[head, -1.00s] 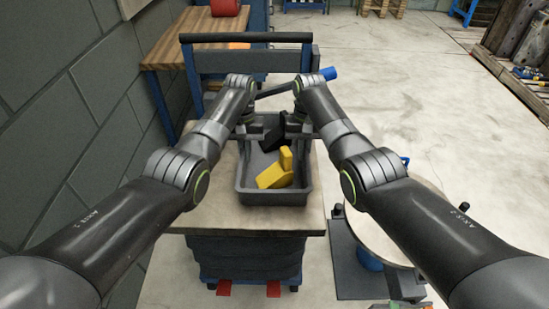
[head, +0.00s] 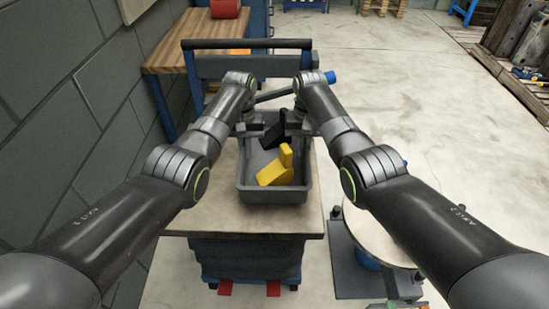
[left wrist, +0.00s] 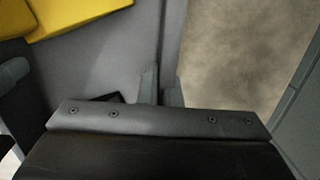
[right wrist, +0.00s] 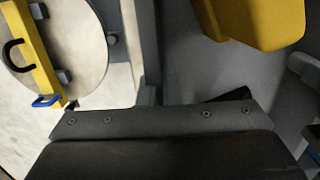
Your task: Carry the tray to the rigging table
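The grey tray (head: 275,196) is over the wooden top (head: 245,222) of a lift cart. A yellow block-shaped part (head: 274,173) and a black part lie inside it. My left gripper (head: 248,130) is at the left wall; in the left wrist view its fingers (left wrist: 162,92) are closed around the tray wall (left wrist: 172,40). My right gripper (head: 299,128) is at the right wall; in the right wrist view its visible finger (right wrist: 150,95) is against the wall, the other is hidden. A gap under the tray cannot be made out. No table is marked as the rigging table.
The cart's push bar (head: 247,44) is beyond the tray. A round-topped stand (head: 372,232) is close at right. Floor is open at the back right.

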